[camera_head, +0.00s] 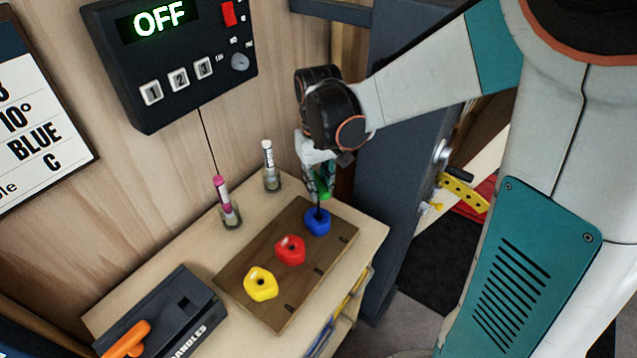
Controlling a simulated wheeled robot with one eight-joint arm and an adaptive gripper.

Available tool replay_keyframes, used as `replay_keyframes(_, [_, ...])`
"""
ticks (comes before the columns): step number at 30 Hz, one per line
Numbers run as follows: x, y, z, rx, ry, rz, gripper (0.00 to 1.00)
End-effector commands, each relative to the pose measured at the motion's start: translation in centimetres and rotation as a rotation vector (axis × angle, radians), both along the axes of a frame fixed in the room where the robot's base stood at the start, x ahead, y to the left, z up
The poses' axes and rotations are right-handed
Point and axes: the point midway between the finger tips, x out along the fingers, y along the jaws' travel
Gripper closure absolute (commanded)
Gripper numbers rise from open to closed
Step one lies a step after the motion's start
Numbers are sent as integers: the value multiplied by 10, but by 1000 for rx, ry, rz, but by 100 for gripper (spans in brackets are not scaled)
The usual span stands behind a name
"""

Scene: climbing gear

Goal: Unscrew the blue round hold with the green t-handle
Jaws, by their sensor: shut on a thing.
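The blue round hold (317,222) sits at the far right end of a dark wooden board (228,277) on the bench. My gripper (322,178) is above the blue hold and shut on the green t-handle (325,190). The handle's dark shaft runs down to the middle of the blue hold; whether its tip is seated in the bolt is too small to tell. My wrist hides part of the fingers. A red hold (290,250) and a yellow hold (261,284) sit in line on the same board.
A dark case (165,318) with an orange handle (127,340) lies front left. A control box (170,60) reading OFF hangs on the wall. A dark post stands right of the bench.

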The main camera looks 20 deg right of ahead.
Motion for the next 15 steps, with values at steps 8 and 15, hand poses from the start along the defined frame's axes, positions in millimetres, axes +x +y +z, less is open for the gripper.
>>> replay_keyframes(8, [0, 0, -5, 0, 0, 0, 100])
replay_keyframes(15, [0, 0, -6, 1, 0, 90, 100])
